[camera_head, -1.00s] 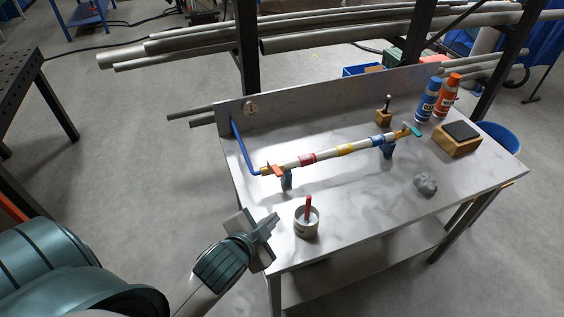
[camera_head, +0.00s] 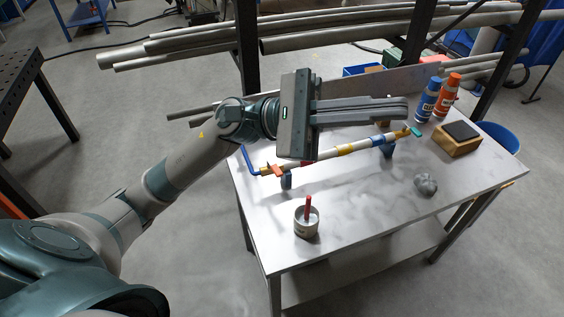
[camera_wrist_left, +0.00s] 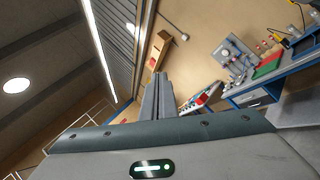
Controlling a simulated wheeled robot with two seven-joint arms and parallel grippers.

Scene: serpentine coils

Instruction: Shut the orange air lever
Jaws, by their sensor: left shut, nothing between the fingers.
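The orange air lever (camera_head: 277,171) sits at the left end of a pipe (camera_head: 345,149) with coloured bands, which rests on blue supports above the table. A blue hose (camera_head: 250,161) runs to that end. A green lever (camera_head: 416,132) is at the pipe's right end. My left gripper (camera_head: 405,108) is raised above the pipe, pointing right, with its fingers together and empty. In the left wrist view the shut fingers (camera_wrist_left: 158,82) point up toward the far wall. My right gripper is not in view.
On the table (camera_head: 350,215) stand a cup with a red stick (camera_head: 306,220), a grey lump (camera_head: 426,183), a wooden block with a dark pad (camera_head: 457,139), a blue bottle (camera_head: 428,100) and an orange bottle (camera_head: 449,97). The table's front middle is clear.

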